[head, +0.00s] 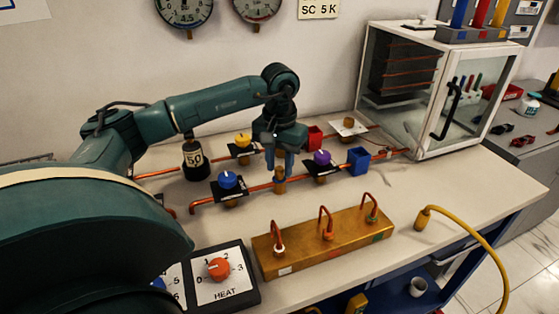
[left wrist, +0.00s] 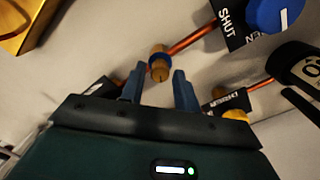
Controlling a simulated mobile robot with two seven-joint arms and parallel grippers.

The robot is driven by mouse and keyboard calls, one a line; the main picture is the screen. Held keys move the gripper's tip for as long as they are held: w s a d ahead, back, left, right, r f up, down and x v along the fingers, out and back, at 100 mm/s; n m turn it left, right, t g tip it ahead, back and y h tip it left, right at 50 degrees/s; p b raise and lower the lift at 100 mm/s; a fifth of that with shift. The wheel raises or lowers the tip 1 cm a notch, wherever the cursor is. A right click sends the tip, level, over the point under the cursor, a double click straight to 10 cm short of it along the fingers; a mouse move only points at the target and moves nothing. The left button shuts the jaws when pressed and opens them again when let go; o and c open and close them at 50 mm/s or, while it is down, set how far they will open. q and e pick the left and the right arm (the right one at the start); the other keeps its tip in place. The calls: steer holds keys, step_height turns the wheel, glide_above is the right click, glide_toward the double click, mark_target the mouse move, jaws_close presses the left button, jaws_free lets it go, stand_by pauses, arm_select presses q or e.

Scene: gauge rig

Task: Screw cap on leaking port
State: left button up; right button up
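A brass fitting (head: 280,181) stands upright on the front copper pipe between the blue and purple valves. In the left wrist view the brass fitting (left wrist: 158,69) has a blue ring and a dark mark on its near end. I cannot tell whether it is a capped port. My left gripper (head: 280,168) points down over it. Its two fingers (left wrist: 158,75) are apart, with visible gaps to the fitting between their tips. Another small brass piece (head: 348,122) sits on a white card at the back; it may be a cap. No leak is visible. My right gripper is not in view.
Blue (head: 228,180), yellow (head: 243,140) and purple (head: 322,157) valve knobs flank the gripper. Red (head: 315,136) and blue (head: 358,160) boxes stand close by. A brass block (head: 325,243) with copper tubes lies in front. A glass cabinet (head: 440,95) stands right.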

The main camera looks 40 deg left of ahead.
arm_select(q)
steer(key=n, duration=0.5)
steer(key=shift+p, duration=0.4)
steer(key=n+p, duration=0.1)
steer(key=n, duration=0.5)
steer(key=shift+n, duration=0.4)
steer(key=n+p, duration=0.1)
steer(key=n, duration=0.3)
steer(key=shift+n, duration=0.3)
steer(key=n, duration=0.3)
steer(key=shift+c, duration=0.2)
jaws_close()
steer(key=m, duration=0.4)
steer(key=shift+r+m, duration=0.1)
steer(key=shift+m, duration=0.4)
